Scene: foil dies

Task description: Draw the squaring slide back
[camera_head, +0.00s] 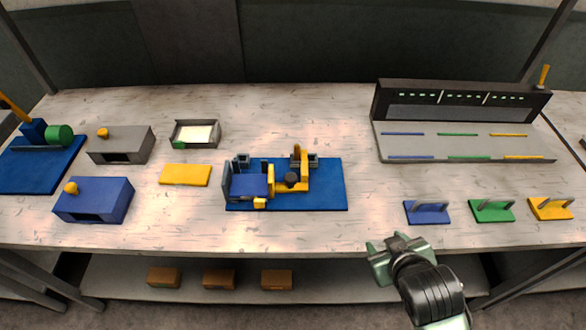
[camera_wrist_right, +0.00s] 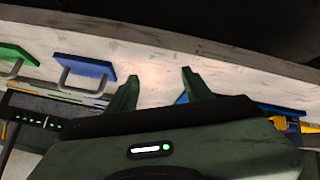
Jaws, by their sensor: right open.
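A fixture stands on a blue base plate (camera_head: 328,186) mid-table. I cannot tell for certain which yellow part is the squaring slide. My right gripper (camera_head: 384,246) is open and empty by the table's front edge, to the right of and nearer than the fixture. In the right wrist view its two fingers (camera_wrist_right: 159,88) are apart with only table between them. My left gripper is not in view.
Blue (camera_head: 428,215), green (camera_head: 491,212) and yellow (camera_head: 551,210) handled plates stand at the front right. A grey rack (camera_head: 460,148) stands behind them. A yellow slab (camera_head: 185,175), an open tray (camera_head: 175,134) and grey and blue boxes lie left. The table between fixture and blue handled plate is clear.

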